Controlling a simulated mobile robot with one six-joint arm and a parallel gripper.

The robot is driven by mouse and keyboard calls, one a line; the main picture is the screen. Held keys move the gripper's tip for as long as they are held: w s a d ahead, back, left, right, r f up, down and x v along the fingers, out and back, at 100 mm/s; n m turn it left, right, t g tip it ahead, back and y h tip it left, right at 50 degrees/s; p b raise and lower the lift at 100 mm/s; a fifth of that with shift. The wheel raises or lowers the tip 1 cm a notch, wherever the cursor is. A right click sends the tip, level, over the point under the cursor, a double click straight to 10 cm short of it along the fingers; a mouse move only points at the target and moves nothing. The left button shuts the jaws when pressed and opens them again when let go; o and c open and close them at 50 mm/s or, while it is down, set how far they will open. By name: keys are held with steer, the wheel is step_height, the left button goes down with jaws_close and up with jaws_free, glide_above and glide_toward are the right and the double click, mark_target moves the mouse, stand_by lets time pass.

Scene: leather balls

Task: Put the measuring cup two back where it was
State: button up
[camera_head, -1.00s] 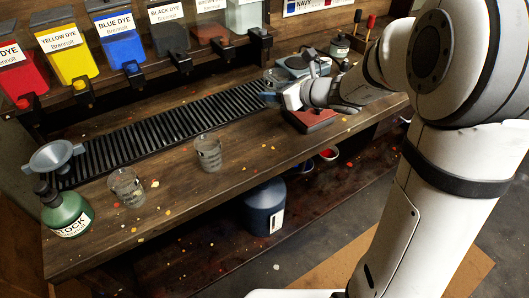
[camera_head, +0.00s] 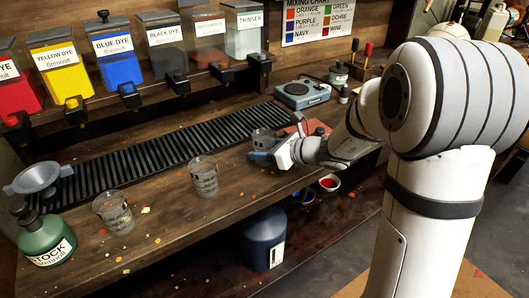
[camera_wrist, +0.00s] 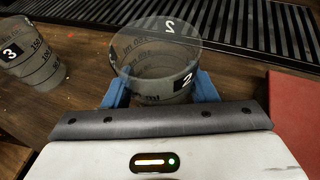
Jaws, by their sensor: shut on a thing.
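Measuring cup two (camera_wrist: 155,65) is clear, with a black "2" label. It stands between the blue fingers of my gripper (camera_wrist: 160,92) in the wrist view, and the fingers are shut on it. In the head view my gripper (camera_head: 267,153) and the cup (camera_head: 263,136) are over the wooden bench, left of the red pad (camera_head: 305,133). I cannot tell whether the cup's base touches the bench. A cup labelled "3" (camera_wrist: 32,52) stands apart to the left in the wrist view.
Two clear cups stand along the bench, one nearer (camera_head: 204,177) and one farther left (camera_head: 113,212). A black slatted grate (camera_head: 150,149) runs behind. A blue scale (camera_head: 303,93) sits beyond.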

steer(key=shift+f, duration=0.2)
steer(key=o, duration=1)
